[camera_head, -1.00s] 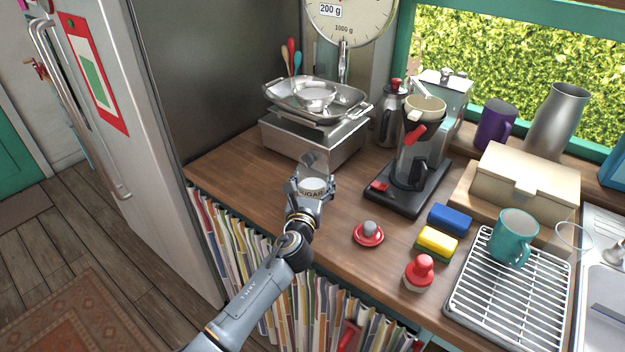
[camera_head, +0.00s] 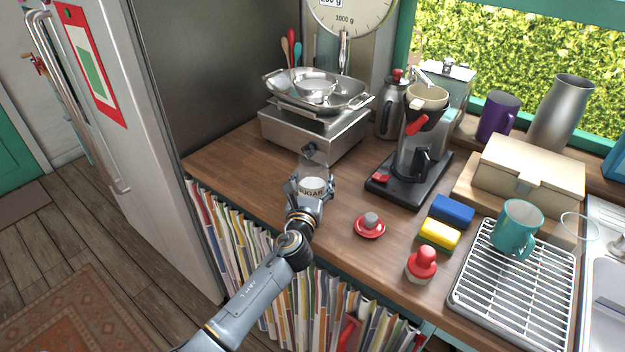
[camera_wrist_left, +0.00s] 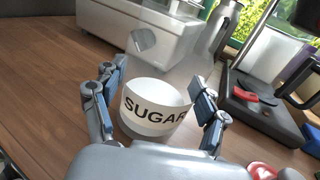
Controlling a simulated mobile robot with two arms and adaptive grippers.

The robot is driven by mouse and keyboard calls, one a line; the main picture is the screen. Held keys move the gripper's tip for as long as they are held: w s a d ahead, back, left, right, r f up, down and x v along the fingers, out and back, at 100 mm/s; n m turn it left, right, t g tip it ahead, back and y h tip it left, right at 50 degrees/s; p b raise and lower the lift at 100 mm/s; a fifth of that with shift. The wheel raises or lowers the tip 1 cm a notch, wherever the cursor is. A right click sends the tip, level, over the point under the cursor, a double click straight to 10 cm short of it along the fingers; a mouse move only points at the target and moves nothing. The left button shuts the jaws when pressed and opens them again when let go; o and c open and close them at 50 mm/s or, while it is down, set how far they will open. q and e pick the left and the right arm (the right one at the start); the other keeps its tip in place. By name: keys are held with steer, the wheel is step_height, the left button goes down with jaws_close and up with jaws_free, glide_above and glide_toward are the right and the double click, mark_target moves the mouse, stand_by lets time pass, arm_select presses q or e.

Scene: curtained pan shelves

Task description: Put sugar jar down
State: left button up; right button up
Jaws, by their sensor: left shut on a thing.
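The sugar jar (camera_head: 312,186) is a small white jar labelled SUGAR, with a clear upper part above the label. My left gripper (camera_head: 311,187) is shut on it, one finger on each side. In the left wrist view the jar (camera_wrist_left: 152,112) stands upright between the fingers of the left gripper (camera_wrist_left: 152,100). It is over the wooden counter (camera_head: 235,160), in front of the scale. I cannot tell whether its base touches the wood. My right gripper is not in view.
A metal scale (camera_head: 312,135) with a pan stands behind the jar. A coffee maker (camera_head: 412,165) stands to the right. A red lid-like piece (camera_head: 370,225), sponges (camera_head: 440,233) and a dish rack (camera_head: 515,300) lie further right. The counter left of the jar is clear.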

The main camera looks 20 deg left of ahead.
arm_select(q)
steer(key=shift+f, duration=0.2)
stand_by(0.6)
steer(key=o, duration=1.8)
steer(key=shift+o, duration=0.2)
steer(key=shift+s+f, duration=0.1)
steer(key=s, duration=0.4)
steer(key=s+d, duration=0.1)
steer(key=s, duration=0.7)
steer(key=shift+d, duration=0.3)
steer(key=shift+w, duration=0.1)
jaws_close()
